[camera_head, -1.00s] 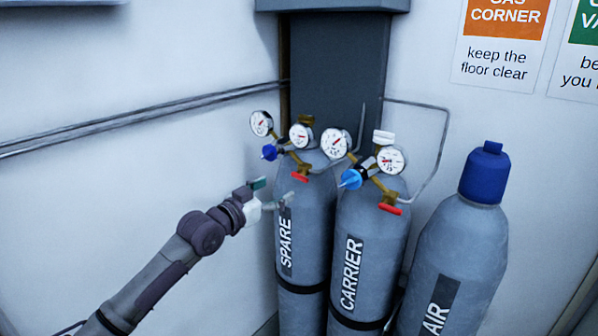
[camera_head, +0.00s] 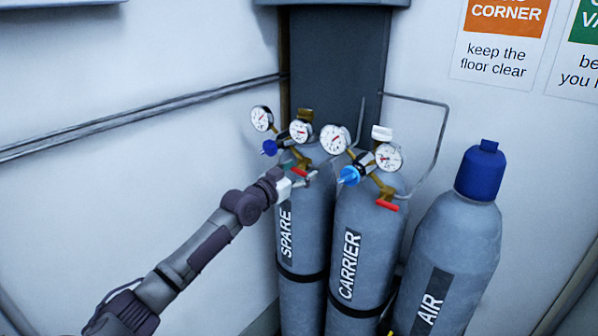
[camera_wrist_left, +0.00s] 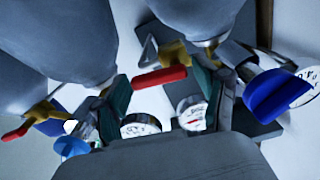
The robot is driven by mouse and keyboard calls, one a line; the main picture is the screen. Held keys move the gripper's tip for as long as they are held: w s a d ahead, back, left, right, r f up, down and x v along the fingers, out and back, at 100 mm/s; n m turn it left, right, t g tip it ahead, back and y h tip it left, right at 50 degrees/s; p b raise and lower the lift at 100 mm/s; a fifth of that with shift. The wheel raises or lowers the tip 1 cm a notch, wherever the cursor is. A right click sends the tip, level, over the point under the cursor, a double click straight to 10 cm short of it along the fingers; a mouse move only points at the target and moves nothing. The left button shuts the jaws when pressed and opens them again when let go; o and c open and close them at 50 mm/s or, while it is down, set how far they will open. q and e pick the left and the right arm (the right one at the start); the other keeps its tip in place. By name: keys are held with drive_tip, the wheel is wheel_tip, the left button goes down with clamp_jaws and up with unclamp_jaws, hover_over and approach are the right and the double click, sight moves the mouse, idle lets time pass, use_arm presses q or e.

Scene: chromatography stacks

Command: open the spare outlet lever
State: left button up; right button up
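The spare outlet lever (camera_wrist_left: 160,78) is a red bar on a brass fitting of the SPARE cylinder (camera_head: 303,235). In the head view only a little red of it (camera_head: 299,171) shows, at my left gripper (camera_head: 301,176). In the left wrist view the gripper (camera_wrist_left: 166,100) is open, with one dark green finger pad on each side of the lever's line. The lever shows between the fingers and a little beyond them. I cannot tell whether either finger touches it. My right gripper is in neither view.
The CARRIER cylinder (camera_head: 365,240) stands close on the right, with its own red lever (camera_head: 388,205) and light blue knob (camera_head: 349,176). The spare regulator's dark blue knob (camera_head: 269,147) and gauges (camera_head: 300,131) are close above the gripper. The AIR cylinder (camera_head: 455,255) is capped. Left of SPARE is bare wall.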

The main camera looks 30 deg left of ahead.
use_arm(q)
drive_tip(key=c, duration=0.8)
drive_tip(key=shift+r+n, duration=0.15)
drive_tip(key=shift+n, duration=0.65)
drive_tip(key=o, duration=1.2)
drive_tip(key=shift+c, duration=0.2)
drive_tip(key=s+a, duration=0.1)
drive_tip(key=s, duration=1.1)
